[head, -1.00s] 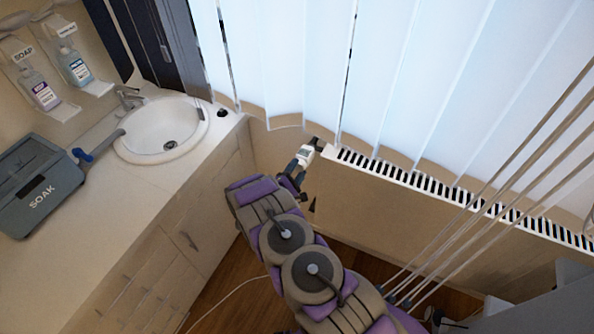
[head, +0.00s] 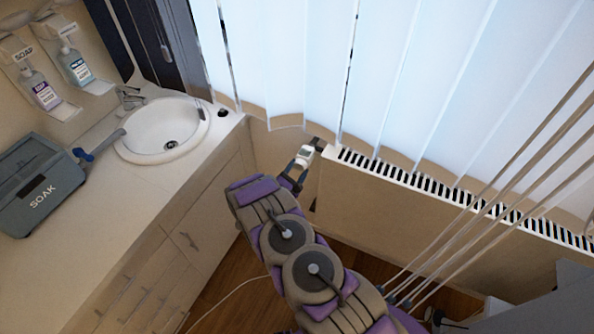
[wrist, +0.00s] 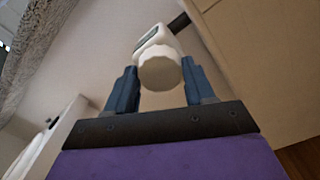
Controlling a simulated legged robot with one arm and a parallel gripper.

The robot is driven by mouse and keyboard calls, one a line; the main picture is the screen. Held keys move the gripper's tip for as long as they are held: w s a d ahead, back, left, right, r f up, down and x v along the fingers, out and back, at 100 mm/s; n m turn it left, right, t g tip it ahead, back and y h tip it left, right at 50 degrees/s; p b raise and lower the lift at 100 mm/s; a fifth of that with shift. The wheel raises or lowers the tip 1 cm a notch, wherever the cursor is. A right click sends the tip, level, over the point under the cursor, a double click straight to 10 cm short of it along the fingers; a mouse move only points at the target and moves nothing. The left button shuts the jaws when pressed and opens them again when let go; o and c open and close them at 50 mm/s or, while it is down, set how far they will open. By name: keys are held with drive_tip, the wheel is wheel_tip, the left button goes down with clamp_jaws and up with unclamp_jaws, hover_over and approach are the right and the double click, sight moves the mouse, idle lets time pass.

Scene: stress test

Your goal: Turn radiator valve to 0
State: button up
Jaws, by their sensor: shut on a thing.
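The radiator valve (head: 304,155) is a white thermostat knob at the left end of the radiator (head: 400,205). In the wrist view the round white end of the valve (wrist: 160,71) faces me, with a dark display on its upper body. My gripper (head: 296,172) reaches the valve from below in the head view. In the wrist view the two blue fingers of my gripper (wrist: 158,85) stand on either side of the knob and are shut on it. The number the valve is set to cannot be read.
A counter with a white sink (head: 160,130) and a grey SOAK box (head: 40,195) is on the left. Soap bottles hang on the wall. White vertical blinds (head: 400,70) hang behind the radiator. Several pale cords cross the right side.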

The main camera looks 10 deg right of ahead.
drive_tip(key=shift+f, duration=0.1)
drive_tip(key=o, duration=1)
drive_tip(key=p+v, duration=0.1)
drive_tip(key=v, duration=1.6)
drive_tip(key=shift+s+a, duration=0.1)
drive_tip(key=shift+a, duration=0.1)
